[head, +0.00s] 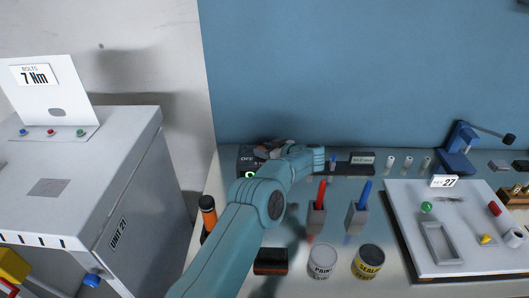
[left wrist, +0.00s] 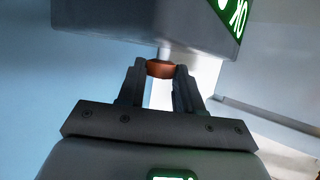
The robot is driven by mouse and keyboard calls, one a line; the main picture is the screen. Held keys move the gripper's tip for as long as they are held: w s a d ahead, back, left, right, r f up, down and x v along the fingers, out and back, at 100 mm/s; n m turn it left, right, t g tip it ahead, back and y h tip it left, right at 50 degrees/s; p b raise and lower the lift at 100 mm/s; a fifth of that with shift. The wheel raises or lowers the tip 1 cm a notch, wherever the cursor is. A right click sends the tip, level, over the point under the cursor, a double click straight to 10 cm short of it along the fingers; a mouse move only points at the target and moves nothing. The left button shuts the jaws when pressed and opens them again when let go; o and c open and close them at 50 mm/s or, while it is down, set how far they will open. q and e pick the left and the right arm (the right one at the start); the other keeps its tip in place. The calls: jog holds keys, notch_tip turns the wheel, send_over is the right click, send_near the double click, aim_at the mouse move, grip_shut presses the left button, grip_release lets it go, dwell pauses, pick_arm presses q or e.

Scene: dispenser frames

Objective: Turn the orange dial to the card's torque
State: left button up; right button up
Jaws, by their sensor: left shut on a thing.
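The card (head: 35,76) stands at the far left on the grey cabinet and reads "BOLTS 7 Nm". In the left wrist view the orange dial (left wrist: 160,69) sits on a short pale stem under a dark box (left wrist: 150,22) with a green lit display. My left gripper (left wrist: 160,76) is shut on the dial, one finger on each side. My right gripper is not in view.
Red and blue tools in holders (head: 317,216), two cans (head: 322,262) and a white tray (head: 398,215) stand to the right.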

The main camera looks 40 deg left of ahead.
pick_arm(q)
jog(key=shift+r+n+g, duration=0.2)
jog(key=shift+n+g, duration=0.1)
dwell(0.4)
jog(key=o, duration=1)
jog(key=shift+o, duration=0.2)
jog(key=shift+f, duration=0.1)
jog(key=shift+w+d+b, duration=0.1)
jog(key=shift+d+b, duration=0.25)
jog(key=b+v, duration=0.3)
jog(key=v, duration=1.2)
jog(key=shift+d+r, duration=0.2)
jog(key=shift+d, duration=0.1)
